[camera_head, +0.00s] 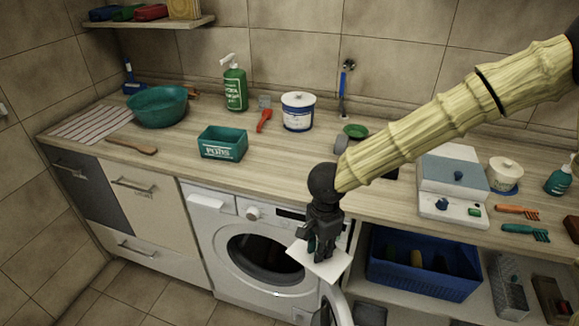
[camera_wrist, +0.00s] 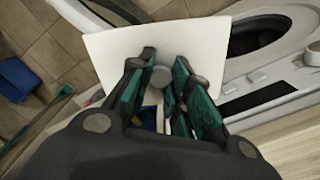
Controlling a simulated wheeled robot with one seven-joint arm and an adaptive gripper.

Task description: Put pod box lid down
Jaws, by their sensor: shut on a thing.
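The pod box lid (camera_head: 336,264) is a flat white square plate. My gripper (camera_head: 318,247) is shut on it and holds it in the air in front of the washing machine, below the counter's front edge. In the wrist view, the lid (camera_wrist: 115,55) lies beyond the teal finger pads of my gripper (camera_wrist: 160,85), with a round grey knob between them. An open teal box with a white label (camera_head: 222,143), seemingly the pod box, stands on the counter, up and left of my gripper. Its inside is partly hidden.
The washing machine (camera_head: 225,233) has its round door open beside my gripper. A blue crate (camera_head: 425,278) stands on the shelf to the right. The counter (camera_head: 275,165) is clear in front of the teal box; a wooden brush (camera_head: 132,145) lies left.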

